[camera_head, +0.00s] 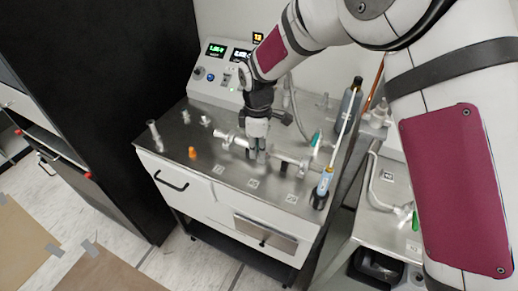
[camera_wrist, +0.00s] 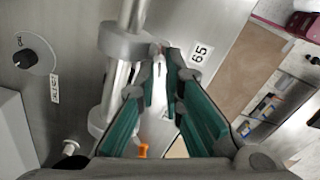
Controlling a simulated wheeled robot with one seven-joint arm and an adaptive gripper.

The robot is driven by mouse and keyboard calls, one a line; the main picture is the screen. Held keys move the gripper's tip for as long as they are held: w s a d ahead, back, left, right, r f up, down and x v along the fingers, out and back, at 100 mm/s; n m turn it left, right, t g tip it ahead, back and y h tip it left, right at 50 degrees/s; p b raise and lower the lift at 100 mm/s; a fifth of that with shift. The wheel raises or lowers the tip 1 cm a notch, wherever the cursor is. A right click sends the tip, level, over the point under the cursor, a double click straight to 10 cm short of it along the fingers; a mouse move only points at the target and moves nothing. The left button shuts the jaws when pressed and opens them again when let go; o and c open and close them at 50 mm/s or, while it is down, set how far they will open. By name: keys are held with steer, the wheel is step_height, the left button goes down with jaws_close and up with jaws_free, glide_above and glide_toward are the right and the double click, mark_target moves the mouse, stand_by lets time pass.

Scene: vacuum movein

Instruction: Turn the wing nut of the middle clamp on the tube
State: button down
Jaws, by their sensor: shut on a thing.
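The metal tube (camera_head: 286,156) lies across the steel bench top in the head view, with clamp fittings along it. In the wrist view the tube (camera_wrist: 132,14) runs from the top edge downward, with a grey round clamp (camera_wrist: 122,42) near my fingertips and another clamp lower down. My gripper (camera_head: 256,157) points down at the tube's middle. Its teal-padded fingers (camera_wrist: 166,50) are closed at the side of the upper clamp, on its wing nut. The wing nut is mostly hidden between the fingertips, so its angle cannot be told.
An orange part (camera_head: 193,153) and an upright metal piece (camera_head: 154,136) stand at left on the bench. A blue-labelled bottle (camera_head: 324,181) stands at the front right, a dark bottle (camera_head: 348,105) behind. The control panel (camera_head: 222,72) is at the back. The front middle is mostly clear.

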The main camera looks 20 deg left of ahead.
steer(key=shift+w+m+b, duration=0.25)
steer(key=shift+m+b, duration=0.05)
steer(key=shift+m, duration=1.1)
steer(key=c, duration=1.8)
jaws_free()
steer(key=shift+c, duration=0.2)
step_height(320, 180, up, 8)
